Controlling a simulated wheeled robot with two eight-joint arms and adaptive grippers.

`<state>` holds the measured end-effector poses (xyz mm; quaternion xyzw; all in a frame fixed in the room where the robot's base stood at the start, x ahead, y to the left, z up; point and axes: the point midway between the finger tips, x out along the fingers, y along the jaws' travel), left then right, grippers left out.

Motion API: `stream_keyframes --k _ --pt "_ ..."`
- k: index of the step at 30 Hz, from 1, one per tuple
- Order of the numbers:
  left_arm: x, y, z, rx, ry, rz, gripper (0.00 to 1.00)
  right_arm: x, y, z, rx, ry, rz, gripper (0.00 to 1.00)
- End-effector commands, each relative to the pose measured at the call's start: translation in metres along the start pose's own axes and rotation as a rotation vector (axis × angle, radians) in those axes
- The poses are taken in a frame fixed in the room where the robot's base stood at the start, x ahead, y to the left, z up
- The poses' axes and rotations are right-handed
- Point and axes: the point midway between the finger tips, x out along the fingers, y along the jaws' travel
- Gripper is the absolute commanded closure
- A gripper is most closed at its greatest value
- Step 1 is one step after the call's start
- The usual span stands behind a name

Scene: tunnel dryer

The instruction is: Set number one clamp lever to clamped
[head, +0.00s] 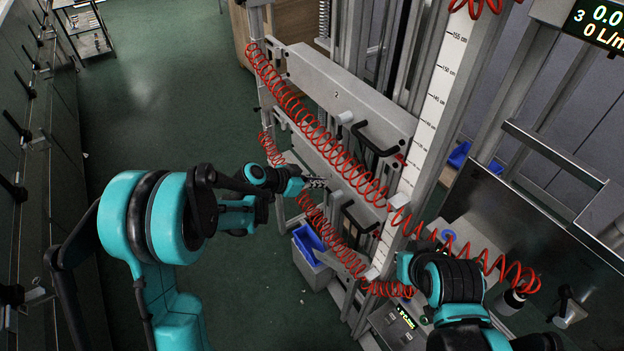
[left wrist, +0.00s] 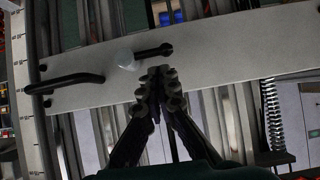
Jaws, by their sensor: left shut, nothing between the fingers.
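In the left wrist view a pale plate crosses the picture. It bears a black clamp lever (left wrist: 153,52) on a whitish hub (left wrist: 125,58), with the lever's round end to the right. My left gripper (left wrist: 160,74) is shut and empty, its tips just under the lever's end; I cannot tell if they touch. In the head view the left gripper (head: 318,183) is in front of the lower plate (head: 318,150), which hoses and the gripper partly cover. No number shows on that plate, and its lever is hidden there. My right gripper is not in view; only its arm shows.
The upper plate marked 2 (head: 338,90) has its own whitish hub (head: 345,117) and black handle (head: 376,139). Red coiled hoses (head: 310,122) hang across the front. A height scale (head: 437,95) stands to the right. A grey bin (head: 313,267) is below.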

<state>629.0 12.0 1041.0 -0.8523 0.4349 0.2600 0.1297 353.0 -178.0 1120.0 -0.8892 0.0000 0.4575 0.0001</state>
Motion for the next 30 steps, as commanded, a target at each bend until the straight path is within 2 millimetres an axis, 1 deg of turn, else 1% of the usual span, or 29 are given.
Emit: stream_keyframes --k 1,6,18,30 --pt "0.0046 -0.0002 0.0044 0.0 0.0 0.0 1.0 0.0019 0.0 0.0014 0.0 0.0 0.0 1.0" --pt "0.0096 0.0002 0.0097 0.0 0.0 0.0 1.0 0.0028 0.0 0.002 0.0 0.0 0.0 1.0" --pt "0.0096 -0.0003 0.0101 -0.003 0.0 0.002 1.0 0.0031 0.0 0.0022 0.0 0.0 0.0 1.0" --pt "0.0113 -0.0027 0.0127 -0.06 0.001 0.04 1.0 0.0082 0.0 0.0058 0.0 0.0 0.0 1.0"
